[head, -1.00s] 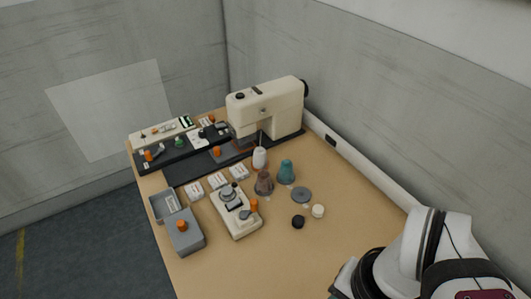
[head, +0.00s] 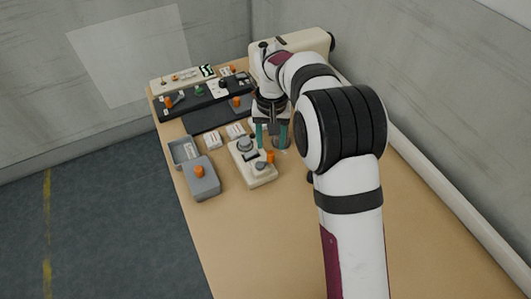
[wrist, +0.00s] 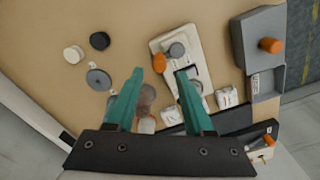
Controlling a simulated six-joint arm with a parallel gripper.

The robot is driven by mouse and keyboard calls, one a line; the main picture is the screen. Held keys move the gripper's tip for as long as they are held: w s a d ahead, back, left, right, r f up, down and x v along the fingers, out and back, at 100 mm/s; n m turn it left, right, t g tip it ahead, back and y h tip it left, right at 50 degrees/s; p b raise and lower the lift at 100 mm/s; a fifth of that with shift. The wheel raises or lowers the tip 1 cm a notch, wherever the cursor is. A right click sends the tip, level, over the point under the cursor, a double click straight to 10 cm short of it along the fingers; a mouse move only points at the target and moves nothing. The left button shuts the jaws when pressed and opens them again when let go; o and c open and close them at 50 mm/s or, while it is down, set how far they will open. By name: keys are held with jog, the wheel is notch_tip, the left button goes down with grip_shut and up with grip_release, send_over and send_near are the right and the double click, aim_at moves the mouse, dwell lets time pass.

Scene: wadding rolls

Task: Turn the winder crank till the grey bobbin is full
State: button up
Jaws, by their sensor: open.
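The cream winder (head: 262,178) stands on the table, and also shows in the wrist view (wrist: 160,42). Its crank has a dark grey round hub (wrist: 177,50) and an orange knob (wrist: 159,63); the knob also shows in the head view (head: 270,157). At the winder's other end is a grey round part (head: 245,145), apparently the bobbin; how full it is cannot be told. My gripper (wrist: 160,74) is open and empty, with teal fingers pointing down. In the wrist view the knob appears between the fingertips, with no clear contact. The head view shows the gripper (head: 271,138) behind the knob.
A grey box with an orange knob (head: 203,183) and an open tray (head: 180,153) stand left of the winder. Brown spools (wrist: 147,95) show between my fingers. A grey disc (wrist: 98,80), black cap (wrist: 99,40) and cream cap (wrist: 73,54) lie nearby. The sewing machine (head: 308,40) is behind my arm.

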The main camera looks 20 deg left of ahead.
aim_at(271, 152)
jog(key=shift+f, duration=0.4)
jog(key=shift+f, duration=2.3)
grip_shut()
jog(key=shift+s+d, duration=0.5)
jog(key=shift+s, duration=0.4)
jog(key=shift+s+a, duration=0.25)
jog(key=shift+s, duration=0.7)
